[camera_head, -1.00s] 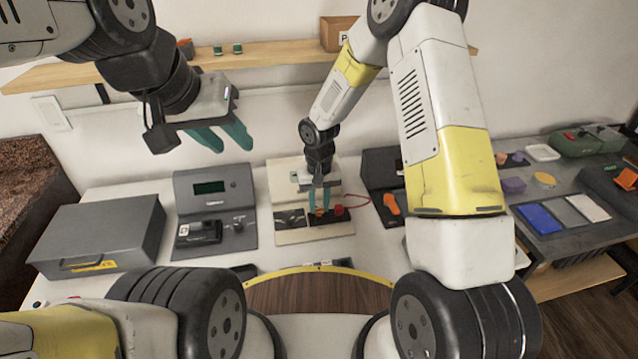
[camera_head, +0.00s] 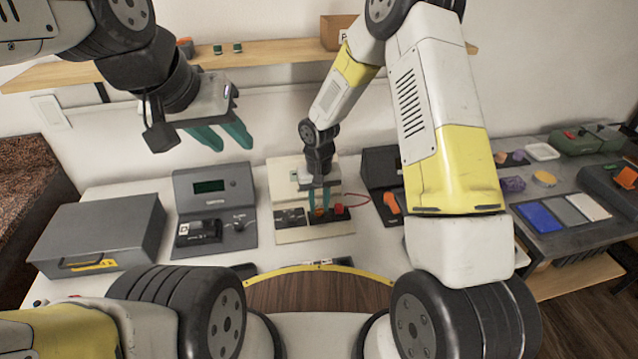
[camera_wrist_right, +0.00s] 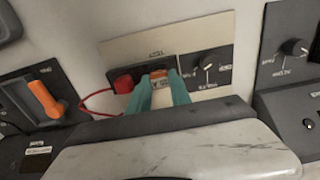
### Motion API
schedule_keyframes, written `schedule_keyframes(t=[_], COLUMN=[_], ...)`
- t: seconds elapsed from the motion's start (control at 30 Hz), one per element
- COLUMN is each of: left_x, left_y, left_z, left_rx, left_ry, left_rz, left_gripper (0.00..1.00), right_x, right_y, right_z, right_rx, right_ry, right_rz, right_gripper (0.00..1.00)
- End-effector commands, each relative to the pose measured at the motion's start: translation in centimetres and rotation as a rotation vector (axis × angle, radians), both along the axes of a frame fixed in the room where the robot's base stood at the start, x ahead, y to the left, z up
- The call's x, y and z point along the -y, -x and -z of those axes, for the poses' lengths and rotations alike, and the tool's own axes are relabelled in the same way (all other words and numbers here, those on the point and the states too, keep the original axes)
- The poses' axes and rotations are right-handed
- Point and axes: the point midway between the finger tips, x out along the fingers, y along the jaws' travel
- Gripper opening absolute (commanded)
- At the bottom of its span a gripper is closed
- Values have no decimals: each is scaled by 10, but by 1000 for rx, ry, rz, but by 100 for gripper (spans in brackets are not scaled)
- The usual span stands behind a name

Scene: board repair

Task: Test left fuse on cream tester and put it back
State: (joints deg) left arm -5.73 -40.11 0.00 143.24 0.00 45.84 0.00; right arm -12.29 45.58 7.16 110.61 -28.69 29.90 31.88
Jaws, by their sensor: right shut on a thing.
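The cream tester (camera_head: 280,182) stands at the middle of the white bench. It has a dark lower panel with a dial and a red block (camera_head: 338,210). My right gripper (camera_head: 319,208) points down at this panel, beside the red block. Its teal fingers are shut on a small orange-ended piece, apparently the fuse (camera_wrist_right: 158,74), which is mostly hidden between them. I cannot tell whether the fuse touches the tester's contacts. In the right wrist view the fingers (camera_wrist_right: 160,88) overlap the panel between red block and dial. My left gripper (camera_head: 222,138) is open and empty above the grey tester.
A grey tester (camera_head: 213,205) with a display stands left of the cream one, beside a grey box (camera_head: 97,235). A dark device with an orange lever (camera_head: 391,202) is to the right; a red wire runs toward it. Coloured trays (camera_head: 573,210) lie on the right-hand table.

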Motion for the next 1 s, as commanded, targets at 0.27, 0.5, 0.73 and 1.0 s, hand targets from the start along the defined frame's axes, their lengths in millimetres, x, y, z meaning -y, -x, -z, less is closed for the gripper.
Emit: schedule_keyframes(t=[0.27,0.5,0.73,1.0], left_x=[0,0,0,0], left_y=[0,0,0,0], left_z=[0,0,0,0], left_rx=[0,0,0,0], left_ry=[0,0,0,0], left_rz=[0,0,0,0], left_gripper=[36,36,36,36], right_x=[0,0,0,0], right_y=[0,0,0,0], right_z=[3,6,9,9], right_rx=[0,0,0,0], right_ry=[0,0,0,0], right_rz=[0,0,0,0], right_gripper=[0,0,0,28])
